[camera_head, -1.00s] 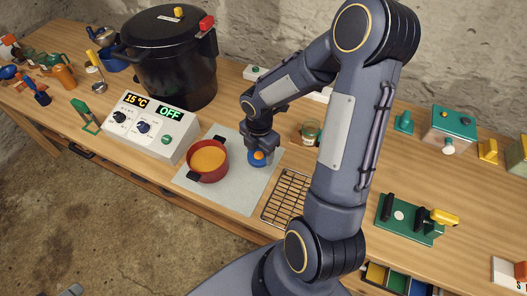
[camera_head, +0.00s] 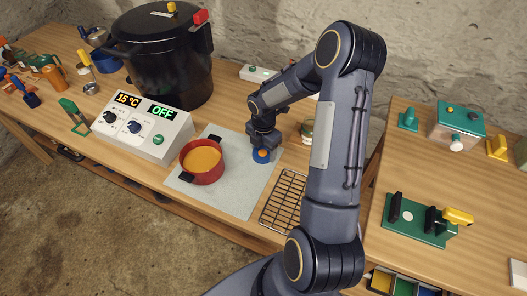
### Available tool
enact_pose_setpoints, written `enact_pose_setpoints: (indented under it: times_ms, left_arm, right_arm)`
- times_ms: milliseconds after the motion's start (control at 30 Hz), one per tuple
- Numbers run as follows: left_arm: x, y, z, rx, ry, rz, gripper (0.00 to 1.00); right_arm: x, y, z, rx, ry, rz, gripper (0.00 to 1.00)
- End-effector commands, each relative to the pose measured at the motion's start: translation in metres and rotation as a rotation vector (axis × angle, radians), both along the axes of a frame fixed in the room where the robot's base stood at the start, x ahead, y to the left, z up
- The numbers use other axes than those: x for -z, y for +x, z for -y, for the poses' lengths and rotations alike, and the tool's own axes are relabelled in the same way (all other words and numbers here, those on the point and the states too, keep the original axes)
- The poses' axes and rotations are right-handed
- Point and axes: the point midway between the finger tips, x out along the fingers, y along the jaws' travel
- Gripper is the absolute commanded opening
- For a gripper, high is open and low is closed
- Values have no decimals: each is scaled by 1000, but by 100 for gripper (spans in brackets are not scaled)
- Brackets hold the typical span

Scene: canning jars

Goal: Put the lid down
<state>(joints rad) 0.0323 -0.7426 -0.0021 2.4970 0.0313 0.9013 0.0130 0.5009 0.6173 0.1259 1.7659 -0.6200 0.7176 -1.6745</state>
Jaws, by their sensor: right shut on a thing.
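My right gripper (camera_head: 263,144) is over the right part of the grey mat (camera_head: 230,195), pointing down. It is shut on a small round blue piece with an orange middle, which I take for the lid (camera_head: 261,157). The lid sits just below the fingers. I cannot tell whether it touches the mat or hangs a little above it. A glass jar (camera_head: 307,130) stands behind and to the right, partly hidden by my right arm. My left gripper is not in view.
A red pot (camera_head: 203,172) with orange contents stands on the mat to the left. A control box (camera_head: 145,128) and a big black canner (camera_head: 165,65) stand at left. Bare mat lies in front of the lid.

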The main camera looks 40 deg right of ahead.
Motion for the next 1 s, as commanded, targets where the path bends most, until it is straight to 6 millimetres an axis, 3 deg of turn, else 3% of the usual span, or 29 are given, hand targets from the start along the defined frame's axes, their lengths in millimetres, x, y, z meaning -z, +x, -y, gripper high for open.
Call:
enact_pose_setpoints:
  times_ms: [267,300,433,767,1000]
  left_arm:
    - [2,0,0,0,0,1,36]
    - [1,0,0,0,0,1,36]
    - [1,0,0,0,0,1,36]
    - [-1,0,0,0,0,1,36]
    - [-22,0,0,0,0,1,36]
  right_arm:
    - [3,0,0,0,0,0,34]
    - [2,0,0,0,0,0,65]
    - [1,0,0,0,0,0,82]
    - [0,0,0,0,0,0,83]
    - [-27,0,0,1,-1,0,83]
